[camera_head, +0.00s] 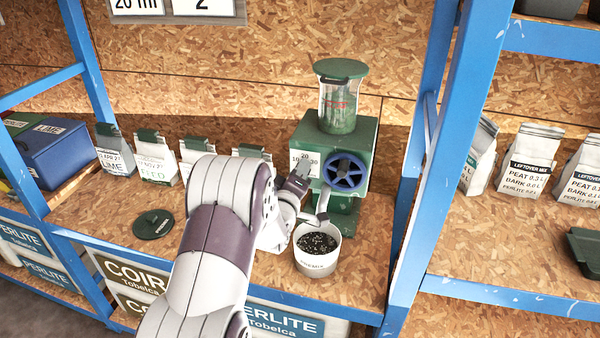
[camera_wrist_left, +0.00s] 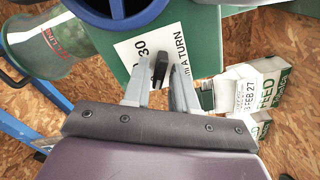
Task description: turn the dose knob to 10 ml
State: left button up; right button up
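The green soil mixer (camera_head: 335,160) stands on the shelf, with a blue handwheel (camera_head: 345,172) on its front. Its white dose plate (camera_head: 304,161) reads 10, 20 and 30; in the wrist view the plate (camera_wrist_left: 145,50) shows 30 and "ml A TURN". The small black dose knob (camera_wrist_left: 160,67) stands between my left fingertips. My left gripper (camera_head: 303,178) is at the plate, left of the handwheel; the wrist view shows its fingers (camera_wrist_left: 161,80) apart on either side of the knob, with slight gaps. The knob's pointing direction is unclear. My right gripper is out of view.
A white pot (camera_head: 318,262) of dark mix sits below the mixer's spout. Several paper bags (camera_head: 153,160) stand behind my left arm. A round green lid (camera_head: 153,224) lies on the shelf at left. A blue upright (camera_head: 440,160) stands right of the mixer.

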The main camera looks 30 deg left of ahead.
pick_arm(q)
jog(key=shift+o, duration=0.3)
jog(key=shift+s, duration=0.1)
jog(key=v, duration=1.2)
jog(key=shift+s+b, duration=0.3)
jog(key=shift+b, duration=0.05)
